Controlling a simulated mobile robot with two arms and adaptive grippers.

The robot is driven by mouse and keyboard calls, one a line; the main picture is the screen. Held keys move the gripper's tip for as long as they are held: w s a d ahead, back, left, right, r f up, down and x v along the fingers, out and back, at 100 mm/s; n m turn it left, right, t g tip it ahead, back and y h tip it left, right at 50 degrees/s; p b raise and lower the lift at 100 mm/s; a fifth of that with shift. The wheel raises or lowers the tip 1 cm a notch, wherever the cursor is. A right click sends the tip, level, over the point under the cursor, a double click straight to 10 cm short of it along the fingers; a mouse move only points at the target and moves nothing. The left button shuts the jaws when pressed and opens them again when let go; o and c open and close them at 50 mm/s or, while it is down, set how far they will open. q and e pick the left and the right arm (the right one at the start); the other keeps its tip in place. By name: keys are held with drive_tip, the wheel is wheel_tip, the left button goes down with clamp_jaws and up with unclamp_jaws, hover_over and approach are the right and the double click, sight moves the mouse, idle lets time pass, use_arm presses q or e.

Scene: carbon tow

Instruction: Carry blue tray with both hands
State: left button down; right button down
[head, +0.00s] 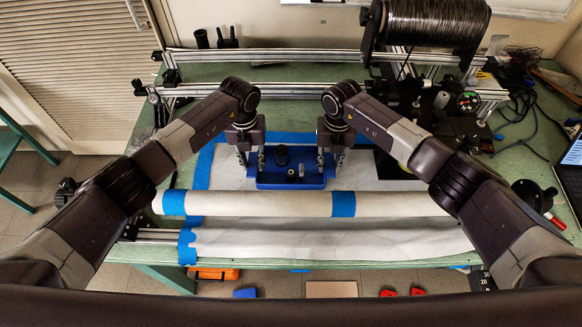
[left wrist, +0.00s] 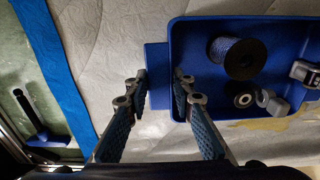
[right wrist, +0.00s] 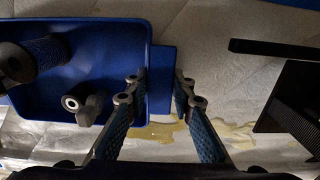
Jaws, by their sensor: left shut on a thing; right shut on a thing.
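The blue tray (head: 291,184) is between my two grippers in the head view, over the white sheet on the green table. I cannot tell whether it touches the sheet. My left gripper (left wrist: 160,88) is shut on the tray's left tab handle (left wrist: 157,60), with one finger on each side of it. My right gripper (right wrist: 159,90) is shut on the right tab handle (right wrist: 161,70) in the same way. Inside the tray are a dark spool (left wrist: 241,57) and several small metal parts, one a grey fitting (right wrist: 88,106).
A white roll with blue tape (head: 260,204) lies across the table in front of the tray. Metal rails (head: 270,57) and a large black tow spool (head: 432,24) stand behind. A yellowish stain (right wrist: 231,132) marks the sheet. A laptop (head: 572,155) is at the right.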

use_arm(q)
drive_tip(key=shift+r, duration=0.1)
use_arm(e)
drive_tip(key=shift+r, duration=0.1)
